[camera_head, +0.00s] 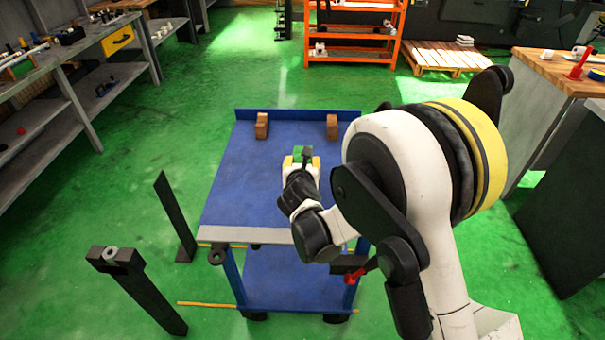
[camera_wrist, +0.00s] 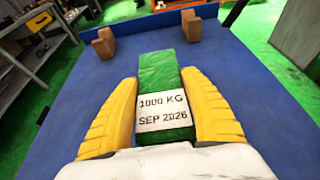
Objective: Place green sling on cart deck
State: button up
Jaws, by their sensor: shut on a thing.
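The green sling (camera_wrist: 159,72) is a folded green bundle with a white label reading "1000 KG SEP 2026". It lies between the two yellow fingers of my gripper (camera_wrist: 163,115), which is shut on it. In the head view the green sling (camera_head: 301,153) shows small at the tip of my gripper (camera_head: 302,161), over the middle of the blue cart deck (camera_head: 245,180). The deck also fills much of the wrist view (camera_wrist: 240,80). I cannot tell whether the sling touches the deck. My arm hides the deck's right side.
Two brown blocks, left (camera_head: 262,126) and right (camera_head: 332,127), stand near the deck's far edge. Grey shelving (camera_head: 60,90) is at the left, and a wood-topped bench (camera_head: 560,75) is at the right. Dark posts (camera_head: 175,217) stand left of the cart. The deck's left part is clear.

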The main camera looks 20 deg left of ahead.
notch_tip(320, 180, down, 4)
jog(key=shift+r+b, duration=0.25)
jog(key=shift+b, duration=0.55)
jog(key=shift+r, duration=0.15)
jog(key=o, duration=1.4)
